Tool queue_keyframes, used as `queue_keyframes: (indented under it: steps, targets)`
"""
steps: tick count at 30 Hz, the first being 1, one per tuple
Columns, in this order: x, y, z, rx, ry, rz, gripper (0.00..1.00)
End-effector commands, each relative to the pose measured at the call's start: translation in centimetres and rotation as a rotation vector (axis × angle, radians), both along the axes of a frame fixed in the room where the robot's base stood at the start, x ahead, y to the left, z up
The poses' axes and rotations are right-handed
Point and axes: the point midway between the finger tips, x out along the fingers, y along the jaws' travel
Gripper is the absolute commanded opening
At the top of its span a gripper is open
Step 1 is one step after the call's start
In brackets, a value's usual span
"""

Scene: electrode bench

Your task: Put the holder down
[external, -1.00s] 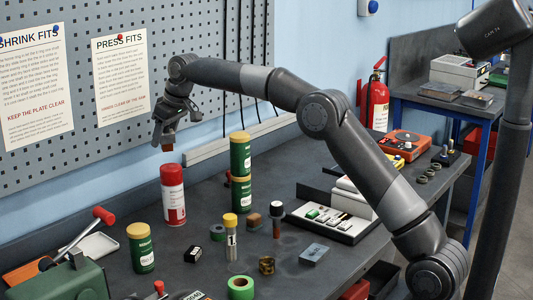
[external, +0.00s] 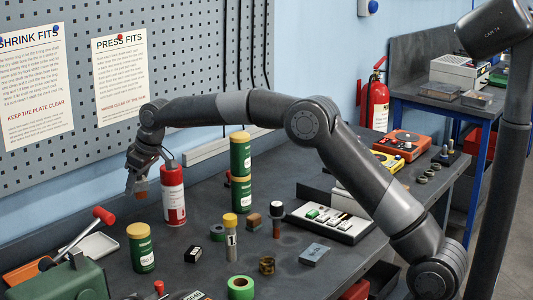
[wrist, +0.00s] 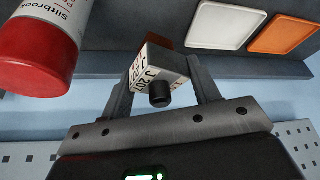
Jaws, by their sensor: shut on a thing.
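My gripper (external: 137,182) is shut on the holder, a small block with a brown end (external: 141,196). In the wrist view the holder (wrist: 152,68) sits between the two fingers (wrist: 162,90). It shows white sides with black lettering, a brown far end and a short black knob towards the camera. The holder hangs in the air, brown end down, above the back left of the bench (external: 120,209). It is just left of the red-and-white can (external: 172,196). I cannot tell the exact gap between them.
The can also shows close at the left in the wrist view (wrist: 35,60). A white tray (external: 97,246) and an orange tray (external: 20,273) lie left. A red-knobbed lever (external: 103,214) and a yellow-capped green can (external: 141,250) stand nearer. The pegboard wall (external: 80,165) is behind.

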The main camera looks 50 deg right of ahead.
Motion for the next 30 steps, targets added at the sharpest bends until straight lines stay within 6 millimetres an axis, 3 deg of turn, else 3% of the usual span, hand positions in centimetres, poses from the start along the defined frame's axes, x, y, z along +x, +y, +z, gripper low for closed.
queue_keyframes:
  steps: [10,17,25,30]
  targets:
    - [0.0,0.0,-5.7,0.001,-0.001,-0.002,0.18]
    - [0.0,0.0,-7.6,0.001,-0.002,-0.002,0.18]
    - [0.0,-0.1,-11.6,0.001,-0.001,-0.001,0.18]
    - [0.1,0.0,-12.1,0.001,-0.004,-0.001,0.18]
